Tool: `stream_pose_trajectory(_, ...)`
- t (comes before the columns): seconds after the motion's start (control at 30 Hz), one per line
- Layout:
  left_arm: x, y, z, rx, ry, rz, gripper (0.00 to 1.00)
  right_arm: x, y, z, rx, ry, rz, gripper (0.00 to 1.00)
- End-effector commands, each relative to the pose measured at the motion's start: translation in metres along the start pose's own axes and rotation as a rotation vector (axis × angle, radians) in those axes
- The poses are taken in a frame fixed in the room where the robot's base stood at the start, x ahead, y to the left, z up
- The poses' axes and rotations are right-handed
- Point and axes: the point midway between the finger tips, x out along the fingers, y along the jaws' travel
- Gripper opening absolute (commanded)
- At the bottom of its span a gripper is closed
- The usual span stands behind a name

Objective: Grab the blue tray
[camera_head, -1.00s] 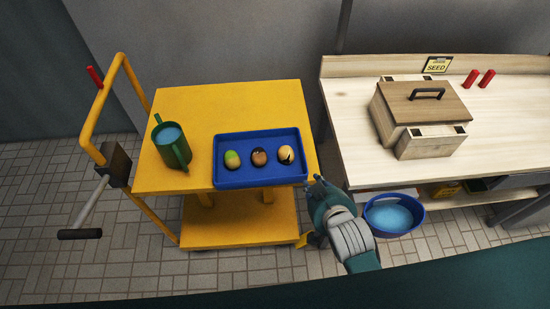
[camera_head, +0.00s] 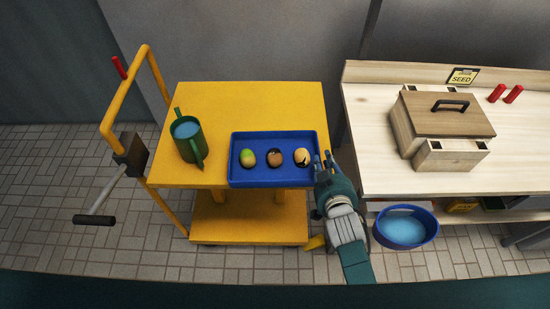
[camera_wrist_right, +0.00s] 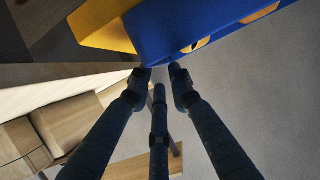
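The blue tray (camera_head: 238,176) lies on the yellow trolley (camera_head: 255,103) near its front right edge. It holds a greenish potato (camera_head: 248,158), a dark-marked potato (camera_head: 275,158) and a pale potato with a dark crack (camera_head: 302,156). My right gripper (camera_head: 324,162) is at the tray's right end. Its fingertips stand apart with nothing seen between them. In the right wrist view, the tray (camera_wrist_right: 190,28) fills the top, just beyond the fingertips (camera_wrist_right: 160,75); whether they touch it is unclear. My left gripper is out of view.
A green watering can (camera_head: 188,138) with water stands left of the tray. A wooden workbench (camera_head: 367,130) to the right carries a lidded wooden box (camera_head: 428,125) and red handles (camera_head: 496,93). A blue water tub (camera_head: 406,229) is below it. The trolley's back right is clear.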

Motion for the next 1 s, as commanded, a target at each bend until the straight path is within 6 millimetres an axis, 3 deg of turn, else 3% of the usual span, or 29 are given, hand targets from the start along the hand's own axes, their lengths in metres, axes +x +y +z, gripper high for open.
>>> stream_pose_trajectory(0.43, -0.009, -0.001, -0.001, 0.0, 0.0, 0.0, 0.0, 0.047, -0.003, 0.006, 0.001, -0.001, 0.0, 0.2)
stream_pose_trajectory(0.77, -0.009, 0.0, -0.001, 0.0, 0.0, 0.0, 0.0, 0.054, -0.003, 0.007, 0.0, 0.0, 0.0, 0.2)
stream_pose_trajectory(0.87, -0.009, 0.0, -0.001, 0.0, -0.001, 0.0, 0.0, 0.054, -0.003, 0.007, 0.0, -0.001, 0.0, 0.02)
stream_pose_trajectory(1.0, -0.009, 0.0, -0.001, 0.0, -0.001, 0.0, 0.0, 0.054, -0.003, 0.007, 0.0, -0.001, 0.0, 0.0)
